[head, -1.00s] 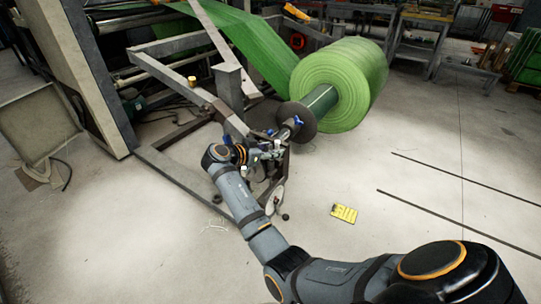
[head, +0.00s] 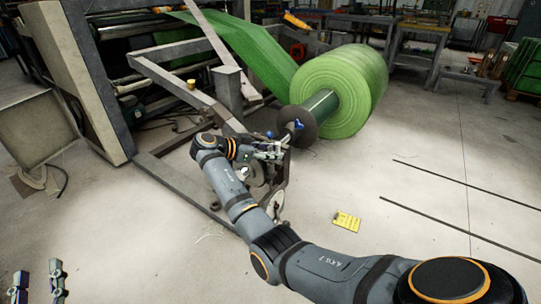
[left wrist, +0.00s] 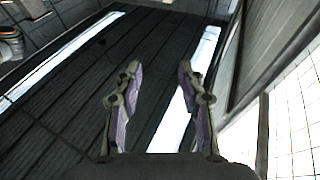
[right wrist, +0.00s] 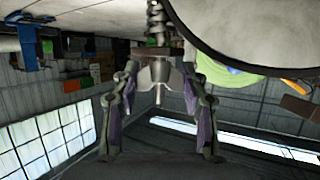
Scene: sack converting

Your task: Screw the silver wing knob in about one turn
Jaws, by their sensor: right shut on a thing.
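The silver wing knob (right wrist: 158,74) shows in the right wrist view between the fingers of my right gripper (right wrist: 160,68), below a threaded rod (right wrist: 157,18). My right gripper is shut on the wing knob. In the head view my right gripper (head: 270,150) is at the stand by the near end of the roll's shaft; the knob is too small to make out there. My left gripper (head: 38,282) is at the lower left of the head view, far from the stand. In the left wrist view it (left wrist: 158,90) is open and empty.
A large green roll (head: 330,95) sits on the shaft behind a round dark flange (head: 297,124). Blue-handled parts (head: 299,125) are near the shaft end. Metal frame arms (head: 165,80) stand to the left. A yellow pad (head: 346,221) lies on open floor at right.

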